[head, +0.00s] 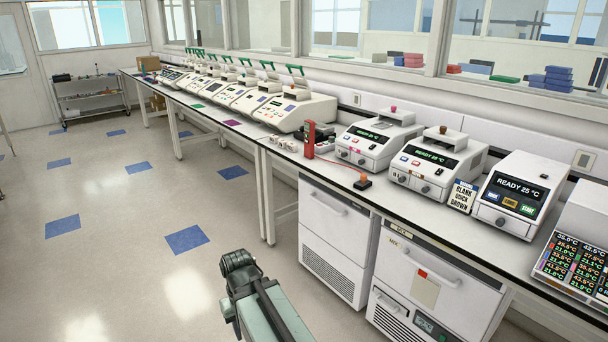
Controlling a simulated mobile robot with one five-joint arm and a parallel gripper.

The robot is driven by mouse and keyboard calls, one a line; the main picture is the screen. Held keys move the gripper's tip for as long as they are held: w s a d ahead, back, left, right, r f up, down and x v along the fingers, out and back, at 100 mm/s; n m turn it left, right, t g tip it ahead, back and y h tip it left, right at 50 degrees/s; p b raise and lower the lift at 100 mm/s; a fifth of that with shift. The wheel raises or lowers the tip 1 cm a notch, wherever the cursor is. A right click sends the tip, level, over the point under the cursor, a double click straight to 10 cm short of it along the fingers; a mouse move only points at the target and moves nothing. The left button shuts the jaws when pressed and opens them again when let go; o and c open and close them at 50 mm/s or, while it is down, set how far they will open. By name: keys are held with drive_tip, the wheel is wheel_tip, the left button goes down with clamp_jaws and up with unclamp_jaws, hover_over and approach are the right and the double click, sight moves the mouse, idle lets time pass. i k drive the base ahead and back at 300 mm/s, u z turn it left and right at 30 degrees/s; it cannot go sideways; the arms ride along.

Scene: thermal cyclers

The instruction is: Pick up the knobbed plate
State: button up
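No piece is clearly identifiable as the knobbed plate. One candidate is the small dark block with an orange-red knob (363,182), lying on the bench in front of the cyclers. Two cyclers also have knobs on top: a pink-red knob (393,108) on the left one and a brown knob (443,129) on the middle one, each by a pale flat top piece. I cannot tell which is meant. Part of my arm, with a dark joint and a grey-green link, shows at the bottom centre, over the floor and apart from the bench. My gripper's fingers do not show.
A long bench (235,135) carries several cyclers. A red upright device (309,140) with a thin red cable stands near the block. A sign (462,196) reads "BLANK QUICK BROWN". White cabinets (335,235) fill the space under the near bench. The floor at left is clear.

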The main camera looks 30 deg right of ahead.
sight(361, 185)
drive_tip(key=u, duration=0.15)
drive_tip(key=i, duration=1.55)
drive_tip(key=z, duration=0.35)
drive_tip(key=k, duration=0.9)
drive_tip(key=z, duration=0.15)
drive_tip(key=i, duration=0.8)
drive_tip(key=u, duration=0.05)
